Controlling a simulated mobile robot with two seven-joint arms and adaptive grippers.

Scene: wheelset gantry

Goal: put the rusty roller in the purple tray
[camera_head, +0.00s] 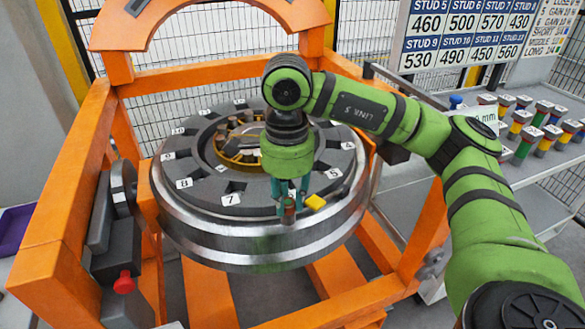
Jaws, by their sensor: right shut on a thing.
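My right gripper (291,200) points down over the front rim of the wheelset, with its teal fingers shut on a small reddish-brown piece, which looks like the rusty roller (289,208). The fingers hide part of the roller, and I cannot tell whether it still touches the wheel. The purple tray (13,228) is at the far left edge, partly cut off by the frame and well apart from the gripper. My left gripper is not in view.
The round wheelset (210,235) with numbered slots lies in an orange gantry (60,200). The gantry's left upright stands between wheelset and tray. Colored studs (540,125) stand on a grey bench at right.

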